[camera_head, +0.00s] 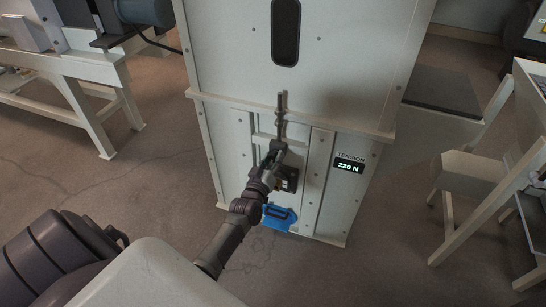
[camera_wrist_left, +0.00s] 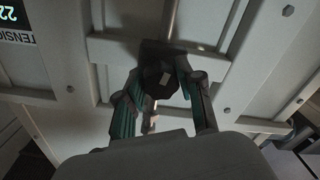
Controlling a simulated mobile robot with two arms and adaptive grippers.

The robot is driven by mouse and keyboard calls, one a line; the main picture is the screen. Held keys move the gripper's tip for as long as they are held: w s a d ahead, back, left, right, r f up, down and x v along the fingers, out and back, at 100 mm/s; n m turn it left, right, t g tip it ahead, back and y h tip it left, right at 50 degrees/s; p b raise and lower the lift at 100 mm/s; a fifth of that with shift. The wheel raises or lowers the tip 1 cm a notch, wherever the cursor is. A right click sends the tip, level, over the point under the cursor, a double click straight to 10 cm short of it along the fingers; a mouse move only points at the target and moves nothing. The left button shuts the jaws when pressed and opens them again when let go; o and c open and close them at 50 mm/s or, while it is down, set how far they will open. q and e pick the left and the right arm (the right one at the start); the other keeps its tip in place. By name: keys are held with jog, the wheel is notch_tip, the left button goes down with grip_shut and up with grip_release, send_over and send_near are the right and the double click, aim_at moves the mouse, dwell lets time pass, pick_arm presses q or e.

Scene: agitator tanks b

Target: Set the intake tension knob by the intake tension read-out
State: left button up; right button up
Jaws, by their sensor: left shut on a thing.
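The tension read-out (camera_head: 348,166) is a black display on the right of the pale machine front, under the label TENSION, and reads 220 N. Part of the read-out (camera_wrist_left: 18,14) shows upside down at the wrist view's top left corner. The knob (camera_wrist_left: 160,80) is dark and faceted, with a small pale mark, in front of a dark plate. My left gripper (camera_head: 277,160) is at the panel left of the read-out. In the wrist view its green-sided fingers stand on either side of the knob, shut on it. In the head view the gripper largely hides the knob. My right gripper is out of view.
A thin upright rod (camera_head: 280,112) stands just above the gripper. A blue part (camera_head: 279,216) sits low on the panel. A ledge (camera_head: 340,121) runs across the machine above.

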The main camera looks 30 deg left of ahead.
pick_arm(q)
jog(key=shift+n, duration=3)
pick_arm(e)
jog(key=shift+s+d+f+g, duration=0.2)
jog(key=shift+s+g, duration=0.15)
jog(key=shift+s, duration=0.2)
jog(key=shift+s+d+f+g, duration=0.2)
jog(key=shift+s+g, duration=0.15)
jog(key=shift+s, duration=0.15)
pick_arm(q)
jog(key=o, duration=1.2)
jog(key=shift+c, duration=0.2)
jog(key=shift+s, duration=0.1)
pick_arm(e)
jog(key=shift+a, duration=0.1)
